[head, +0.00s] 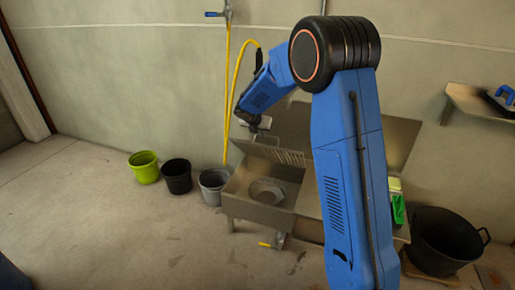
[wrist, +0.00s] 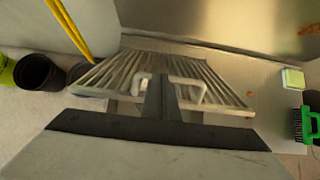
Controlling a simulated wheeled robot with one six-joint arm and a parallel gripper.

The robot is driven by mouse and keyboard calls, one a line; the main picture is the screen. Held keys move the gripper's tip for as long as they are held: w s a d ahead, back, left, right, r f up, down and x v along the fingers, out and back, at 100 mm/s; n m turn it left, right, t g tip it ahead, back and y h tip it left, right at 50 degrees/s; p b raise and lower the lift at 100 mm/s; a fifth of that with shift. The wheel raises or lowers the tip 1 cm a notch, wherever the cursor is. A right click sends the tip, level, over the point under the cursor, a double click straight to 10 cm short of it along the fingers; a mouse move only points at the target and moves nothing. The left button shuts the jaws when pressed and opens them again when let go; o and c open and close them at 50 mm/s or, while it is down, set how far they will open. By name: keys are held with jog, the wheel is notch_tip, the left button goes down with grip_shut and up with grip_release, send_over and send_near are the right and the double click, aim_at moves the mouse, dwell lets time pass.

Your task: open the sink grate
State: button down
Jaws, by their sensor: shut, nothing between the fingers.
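The sink (head: 240,205) stands against the back wall, and its basin is visible from above. The slatted metal grate (head: 289,157) is tilted up at the back of the basin; it also fills the middle of the wrist view (wrist: 225,92). A pale bent handle (wrist: 190,83) on the grate shows on both sides of my fingers. My gripper (head: 260,128) is at the upper edge of the grate, and its shut fingers (wrist: 160,94) are in front of the handle with nothing between them. I cannot tell whether they touch it.
A grey vessel (head: 267,191) sits in the basin. Green (head: 144,167), black (head: 177,176) and grey (head: 213,185) buckets stand left of the sink. A yellow hose (head: 229,95) hangs behind. A green brush (head: 398,210) lies right; a black tub (head: 446,241) stands beyond. The left floor is clear.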

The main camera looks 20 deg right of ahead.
jog(key=w+d+r, duration=0.3)
jog(key=w+d, duration=0.2)
jog(key=w, duration=0.2)
jog(key=w+d+r, duration=0.3)
jog(key=w+d, duration=0.2)
jog(key=w, duration=0.2)
jog(key=shift+w+d+r, duration=0.15)
jog(key=shift+w+d, duration=0.05)
jog(key=shift+d, duration=0.05)
